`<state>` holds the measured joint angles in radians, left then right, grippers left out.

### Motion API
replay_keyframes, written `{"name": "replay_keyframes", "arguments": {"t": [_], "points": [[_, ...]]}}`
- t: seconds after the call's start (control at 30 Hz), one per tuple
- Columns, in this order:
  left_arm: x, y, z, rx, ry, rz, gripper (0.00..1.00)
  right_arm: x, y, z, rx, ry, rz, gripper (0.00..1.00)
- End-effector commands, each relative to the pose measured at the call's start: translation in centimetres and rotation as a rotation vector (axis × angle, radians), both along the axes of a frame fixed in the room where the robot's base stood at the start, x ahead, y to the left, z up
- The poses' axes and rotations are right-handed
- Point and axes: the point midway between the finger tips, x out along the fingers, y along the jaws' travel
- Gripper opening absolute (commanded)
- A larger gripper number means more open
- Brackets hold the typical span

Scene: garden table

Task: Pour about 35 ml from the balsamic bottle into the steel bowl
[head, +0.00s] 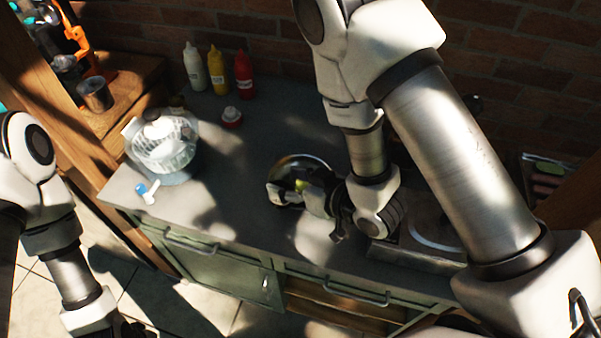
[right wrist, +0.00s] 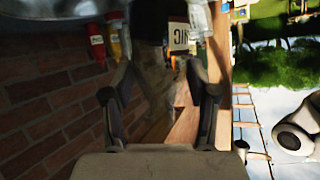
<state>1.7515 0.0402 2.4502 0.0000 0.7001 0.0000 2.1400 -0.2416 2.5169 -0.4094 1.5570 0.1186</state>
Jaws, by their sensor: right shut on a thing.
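The steel bowl (head: 301,160) stands on the grey counter, partly hidden behind my right gripper. My right gripper (head: 299,195) is over its near side, its fingers shut on the balsamic bottle. In the right wrist view the bottle (right wrist: 155,75) is a dark, see-through shape between the fingers (right wrist: 160,100). The bottle is mostly hidden in the head view, and its tilt and any flow from its mouth cannot be made out. A grey metal rim shows at the top left of the right wrist view. Only a dark bit of my left gripper (head: 133,328) shows at the bottom edge.
A clear salad spinner (head: 163,148) stands at the left of the counter, with a small blue-and-white item (head: 147,191) in front. White, yellow and red squeeze bottles (head: 244,75) stand by the brick wall. The counter's middle is clear.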

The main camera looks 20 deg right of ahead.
Motion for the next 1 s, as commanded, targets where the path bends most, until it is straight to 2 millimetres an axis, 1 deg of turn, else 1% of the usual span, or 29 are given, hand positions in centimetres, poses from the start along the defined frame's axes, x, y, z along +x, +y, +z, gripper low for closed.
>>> {"name": "replay_keyframes", "arguments": {"t": [0.03, 0.07, 0.3, 1.0], "points": [[-0.03, 0.0, 0.88, 0.0, 0.001, 0.0, 0.49, -0.19, 0.28, 0.21, -0.03, -0.027, 0.004, 0.12], [-0.04, 0.0, 1.03, 0.0, 0.001, 0.0, 0.49, -0.22, 0.34, 0.15, -0.047, -0.046, 0.004, 0.12], [-0.06, 0.0, 0.99, 0.0, 0.002, 0.0, 0.49, -0.23, 0.54, -0.34, -0.099, -0.107, 0.0, 0.12], [-0.06, 0.0, 0.95, 0.0, 0.001, 0.0, 0.49, -0.19, 0.52, -0.36, -0.096, -0.105, -0.001, 0.12]]}}
